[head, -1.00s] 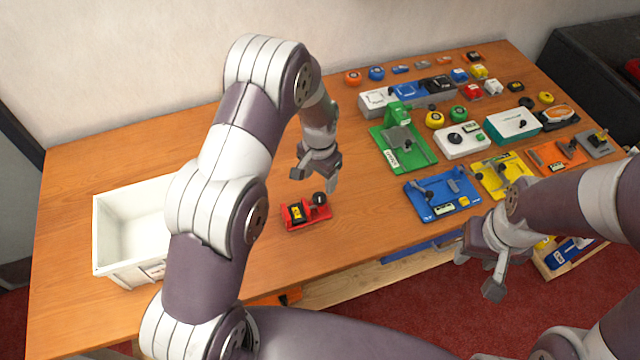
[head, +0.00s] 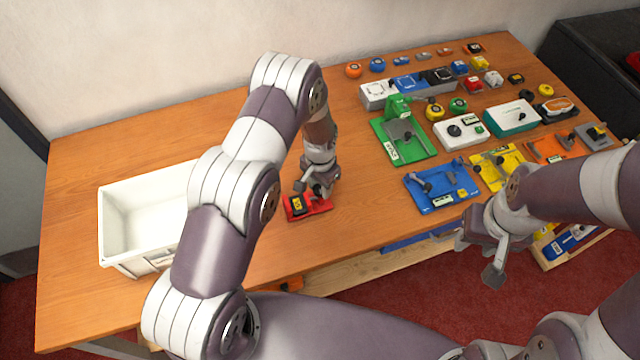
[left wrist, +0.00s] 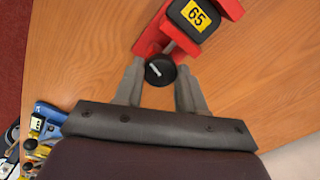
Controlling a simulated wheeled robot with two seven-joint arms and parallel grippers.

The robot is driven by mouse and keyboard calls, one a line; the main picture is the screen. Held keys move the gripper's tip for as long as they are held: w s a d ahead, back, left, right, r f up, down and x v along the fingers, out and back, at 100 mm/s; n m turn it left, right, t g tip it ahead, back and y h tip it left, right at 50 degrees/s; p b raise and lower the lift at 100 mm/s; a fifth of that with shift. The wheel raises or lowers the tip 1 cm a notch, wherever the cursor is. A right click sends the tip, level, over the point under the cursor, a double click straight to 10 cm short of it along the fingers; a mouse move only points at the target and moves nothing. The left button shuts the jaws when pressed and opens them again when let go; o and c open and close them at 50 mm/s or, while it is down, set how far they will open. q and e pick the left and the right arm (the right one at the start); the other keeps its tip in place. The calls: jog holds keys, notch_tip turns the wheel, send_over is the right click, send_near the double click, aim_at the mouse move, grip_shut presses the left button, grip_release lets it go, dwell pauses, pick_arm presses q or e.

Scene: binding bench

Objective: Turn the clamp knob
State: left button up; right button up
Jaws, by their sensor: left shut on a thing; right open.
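The red clamp (head: 320,209) sits on the wooden bench, right of the white bin. It shows at the top of the left wrist view (left wrist: 228,8), with a black block bearing a yellow "65" label (left wrist: 196,16). Its round black knob (left wrist: 160,72) has a white mark on its face. My left gripper (head: 318,190) is down at the clamp, its fingers shut on the knob from both sides. In the head view the gripper mostly hides the knob. My right gripper (head: 474,258) is open and empty, in front of the bench's front edge.
A white bin (head: 112,222) stands to the left. Several coloured fixtures stand to the right, including a green one (head: 422,150), a blue one (head: 412,190) and a yellow one (head: 512,152). The bench (head: 80,290) is clear around the clamp.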

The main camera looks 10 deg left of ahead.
pick_arm(q)
jog(key=n+b, duration=0.2)
jog(key=n, duration=0.1)
jog(key=shift+f, duration=0.2)
jog(key=n+b, duration=0.3)
jog(key=n, duration=0.3)
jog(key=shift+r+n, duration=0.1)
jog(key=shift+n, duration=0.3)
jog(key=n+b, duration=0.1)
jog(key=n, duration=0.4)
jog(key=n+b, duration=0.1)
jog(key=n, duration=0.5)
jog(key=shift+r, duration=0.1)
jog(key=shift+n, duration=0.3)
jog(key=o, duration=1.1)
jog(key=shift+c, duration=0.2)
jog(key=shift+b, duration=0.3)
